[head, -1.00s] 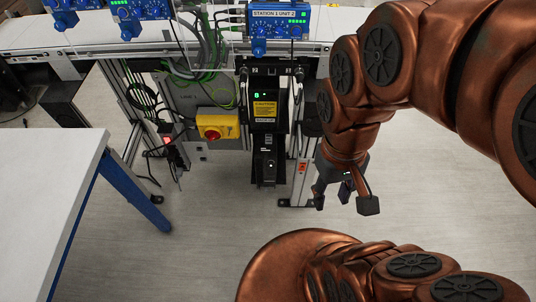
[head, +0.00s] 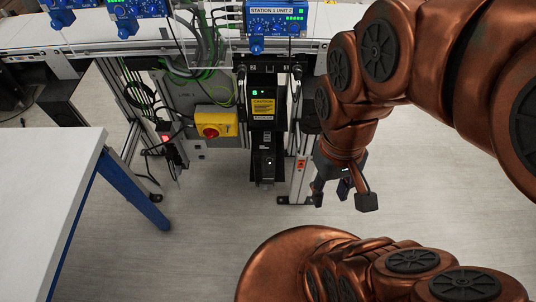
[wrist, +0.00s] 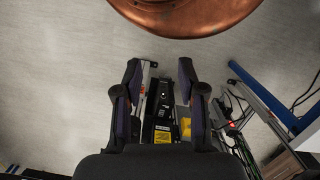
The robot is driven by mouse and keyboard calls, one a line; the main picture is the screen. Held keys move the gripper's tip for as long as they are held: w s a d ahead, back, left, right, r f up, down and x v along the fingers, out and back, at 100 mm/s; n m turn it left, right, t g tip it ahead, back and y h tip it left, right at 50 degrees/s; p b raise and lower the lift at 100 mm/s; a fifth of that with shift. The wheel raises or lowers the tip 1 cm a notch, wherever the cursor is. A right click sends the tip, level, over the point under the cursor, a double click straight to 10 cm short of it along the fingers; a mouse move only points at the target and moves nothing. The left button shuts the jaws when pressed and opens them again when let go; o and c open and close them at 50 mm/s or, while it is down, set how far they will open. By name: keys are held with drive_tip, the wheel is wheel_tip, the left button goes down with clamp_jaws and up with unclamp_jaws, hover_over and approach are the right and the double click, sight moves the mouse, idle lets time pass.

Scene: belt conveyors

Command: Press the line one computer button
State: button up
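A tall black computer unit (head: 264,140) is mounted upright under the conveyor in the head view. It has a green lit mark near its top, a yellow caution label (head: 263,107) and a small pale spot lower down. Which of these is the button I cannot tell. My gripper (head: 343,192) hangs to the right of the unit, apart from it, with its fingers spread and empty. In the wrist view, the black unit (wrist: 163,117) shows between the open fingers of my gripper (wrist: 160,68), with its lower part beyond them.
A yellow box with a red knob (head: 215,123) is left of the unit. Metal posts (head: 300,160) and cables stand close around it. The conveyor (head: 200,40) with blue control units runs above. A white table (head: 45,190) is at left.

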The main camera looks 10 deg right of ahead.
clamp_jaws()
idle(0.3)
idle(1.3)
